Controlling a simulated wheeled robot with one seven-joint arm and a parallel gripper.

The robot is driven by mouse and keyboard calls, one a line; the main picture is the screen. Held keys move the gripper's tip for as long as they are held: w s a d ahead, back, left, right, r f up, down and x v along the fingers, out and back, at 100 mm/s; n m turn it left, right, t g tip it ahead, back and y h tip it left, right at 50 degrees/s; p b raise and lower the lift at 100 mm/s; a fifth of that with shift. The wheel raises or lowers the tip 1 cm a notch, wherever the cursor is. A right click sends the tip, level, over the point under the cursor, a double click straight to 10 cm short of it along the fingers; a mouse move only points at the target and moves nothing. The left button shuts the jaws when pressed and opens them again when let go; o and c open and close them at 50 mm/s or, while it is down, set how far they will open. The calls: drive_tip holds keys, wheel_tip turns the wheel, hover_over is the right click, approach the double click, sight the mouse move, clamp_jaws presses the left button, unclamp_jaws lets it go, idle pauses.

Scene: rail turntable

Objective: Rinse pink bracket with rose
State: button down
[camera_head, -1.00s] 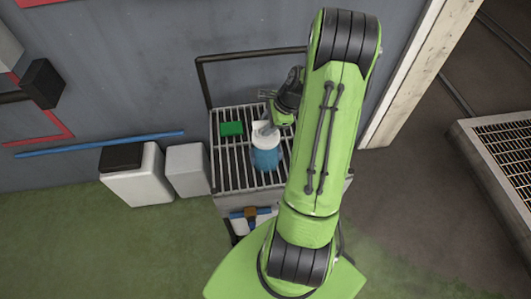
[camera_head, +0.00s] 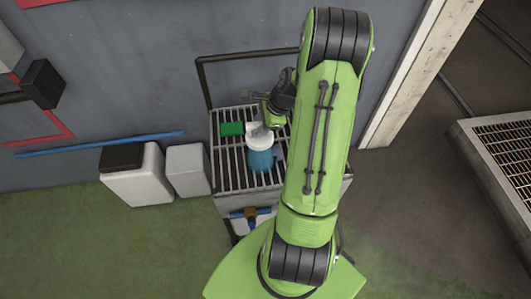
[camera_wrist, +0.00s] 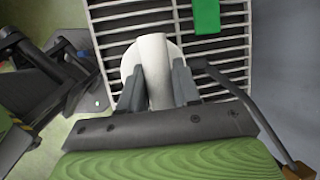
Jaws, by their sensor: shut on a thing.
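My gripper (camera_head: 268,122) is at the slatted metal rack, at the white top of a blue-and-white container (camera_head: 261,160). In the wrist view my gripper (camera_wrist: 159,72) is shut on a white, rounded part (camera_wrist: 153,48) with a wider white surface behind it. I cannot tell whether the container stands on the slats or hangs just above them. A green block (camera_head: 232,129) lies on the rack, left of the container; it also shows in the wrist view (camera_wrist: 206,15). I see no pink bracket and cannot make out a rose.
The slatted rack (camera_head: 226,180) has a dark rail (camera_head: 250,54) behind it, near the grey wall. Two white bins (camera_head: 140,182) stand to its left, under a blue bar (camera_head: 100,144). A white post (camera_head: 412,80) and a metal grate (camera_head: 510,150) are at right.

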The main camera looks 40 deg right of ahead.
drive_tip(key=s+d, duration=0.1)
drive_tip(key=d, duration=0.1)
drive_tip(key=s+d+p, duration=0.1)
drive_tip(key=d, duration=0.1)
drive_tip(key=shift+s, duration=0.4)
idle(0.4)
drive_tip(key=shift+d, duration=0.1)
